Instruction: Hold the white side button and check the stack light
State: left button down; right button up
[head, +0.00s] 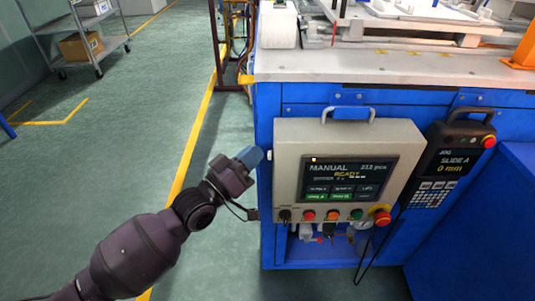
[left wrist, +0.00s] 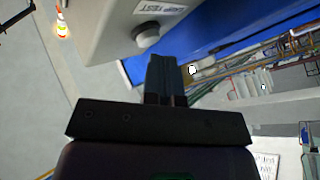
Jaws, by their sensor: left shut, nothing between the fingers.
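The white side button (left wrist: 147,35) is a round knob on the side wall of the beige control box (left wrist: 100,25), beside a small printed label (left wrist: 163,7). In the head view the button (head: 269,155) is a small pale spot on the left side of the box (head: 290,135). My left gripper (head: 252,156) is shut and empty, its blue fingertips just left of the button. In the left wrist view the fingertips (left wrist: 162,62) are close to the button; I cannot tell whether they touch. My right gripper is not in view.
A black pendant (head: 447,165) hangs at right on the blue machine (head: 300,100). A shelf cart (head: 117,40) stands far left.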

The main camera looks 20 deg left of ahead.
pick_arm(q)
jog(key=shift+w+d, duration=0.15)
jog(key=shift+d, duration=0.25)
dwell(0.5)
dwell(0.5)
dwell(0.7)
jog(key=shift+a, duration=0.1)
jog(key=shift+s+a, duration=0.3)
jog(key=shift+a, duration=0.45)
jog(key=a, duration=0.2)
jog(key=s+a, duration=0.1)
jog(key=a, duration=0.1)
jog(key=shift+s+a+p, duration=0.15)
jog(key=shift+a+p, duration=0.2)
jog(key=shift+a, duration=0.05)
